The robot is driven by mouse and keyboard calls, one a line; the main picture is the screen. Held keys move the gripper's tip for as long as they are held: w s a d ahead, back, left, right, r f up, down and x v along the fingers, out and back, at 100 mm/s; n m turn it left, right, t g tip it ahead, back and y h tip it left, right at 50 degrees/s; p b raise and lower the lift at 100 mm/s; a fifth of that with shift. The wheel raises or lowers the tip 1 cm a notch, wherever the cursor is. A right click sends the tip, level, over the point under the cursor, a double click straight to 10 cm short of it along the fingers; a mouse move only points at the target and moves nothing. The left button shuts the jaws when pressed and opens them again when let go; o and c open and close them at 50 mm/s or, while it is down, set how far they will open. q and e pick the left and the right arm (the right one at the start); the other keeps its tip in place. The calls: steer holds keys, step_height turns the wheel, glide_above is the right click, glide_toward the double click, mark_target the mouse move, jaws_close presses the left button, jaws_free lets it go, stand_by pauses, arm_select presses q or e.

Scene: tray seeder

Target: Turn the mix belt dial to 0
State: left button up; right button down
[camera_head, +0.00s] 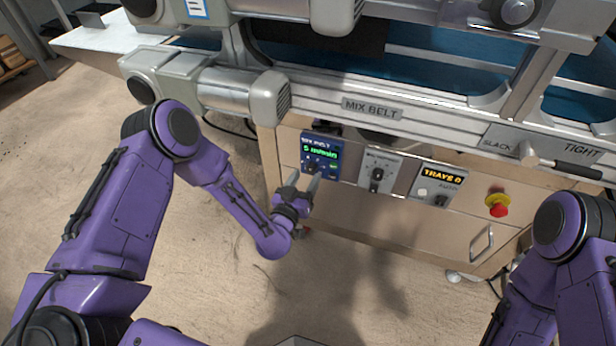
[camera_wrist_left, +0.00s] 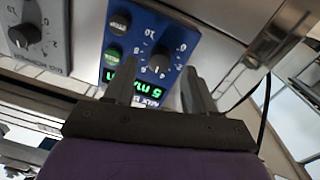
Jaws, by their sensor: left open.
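The blue mix belt panel (camera_head: 307,143) is on the front of the machine, with a lit green display (camera_head: 320,152) that appears to read 5 m/min. In the left wrist view the panel (camera_wrist_left: 183,38) appears upside down, with its dial (camera_wrist_left: 159,62) ringed by white numbers. The exact pointer setting is hard to read. My left gripper (camera_head: 305,176) is open in front of the panel's lower part. In the wrist view its two fingers (camera_wrist_left: 158,72) stand on either side of the dial, with no clear contact. My right gripper is out of view.
Right of the blue panel are a grey dial panel (camera_head: 378,160), a TRAYS counter (camera_head: 440,178) and a red emergency button (camera_head: 498,205). A slack/tight lever (camera_head: 560,162) sits on the rail. Two buttons (camera_wrist_left: 117,22) are beside the dial. Open floor lies in front of the machine.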

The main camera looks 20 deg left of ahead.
arm_select(q)
steer(key=shift+w+d, duration=0.15)
steer(key=shift+w, duration=1)
jaws_close()
steer(key=shift+n, duration=0.3)
